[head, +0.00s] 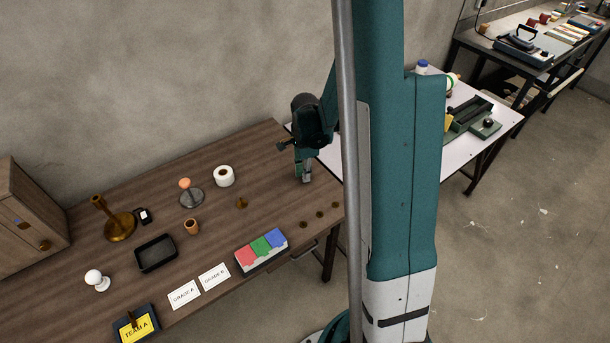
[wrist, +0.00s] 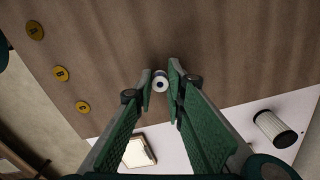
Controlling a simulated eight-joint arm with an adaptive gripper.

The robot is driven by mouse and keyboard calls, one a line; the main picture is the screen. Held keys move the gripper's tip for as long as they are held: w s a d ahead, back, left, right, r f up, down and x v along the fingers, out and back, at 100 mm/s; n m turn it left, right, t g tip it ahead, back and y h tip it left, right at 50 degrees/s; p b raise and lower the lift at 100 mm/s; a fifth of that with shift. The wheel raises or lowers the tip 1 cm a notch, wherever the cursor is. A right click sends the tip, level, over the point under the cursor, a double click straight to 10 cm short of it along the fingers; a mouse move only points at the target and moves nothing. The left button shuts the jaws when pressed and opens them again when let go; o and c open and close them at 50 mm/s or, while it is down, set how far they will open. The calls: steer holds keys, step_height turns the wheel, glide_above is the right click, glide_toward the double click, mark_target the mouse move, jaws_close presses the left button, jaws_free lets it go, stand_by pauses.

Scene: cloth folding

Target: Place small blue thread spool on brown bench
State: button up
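The small thread spool (wrist: 160,82), with a pale round end, a dark centre and a bluish tint, sits between my fingertips in the wrist view. My gripper (wrist: 161,84) has its two green fingers close on both sides of it and appears shut on it. In the head view my gripper (head: 306,179) points down at the far right end of the brown bench (head: 100,205), low over its top. The spool is too small there to make out clearly. I cannot tell whether the spool touches the bench.
The bench holds a white roll (head: 224,176), a stamp (head: 190,193), a black tray (head: 155,253), and a box of coloured cards (head: 261,250). A white table (head: 480,150) adjoins on the right, with a blue-topped item (head: 422,66). The bench's right front area has round brass markers (head: 319,214).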

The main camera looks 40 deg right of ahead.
steer(key=shift+f, duration=0.35)
steer(key=shift+f, duration=0.2)
steer(key=o, duration=0.6)
steer(key=shift+r, duration=0.2)
step_height(320, 180, up, 12)
steer(key=p, duration=0.1)
steer(key=shift+p, duration=0.3)
stand_by(0.3)
steer(key=shift+s, duration=0.1)
stand_by(0.3)
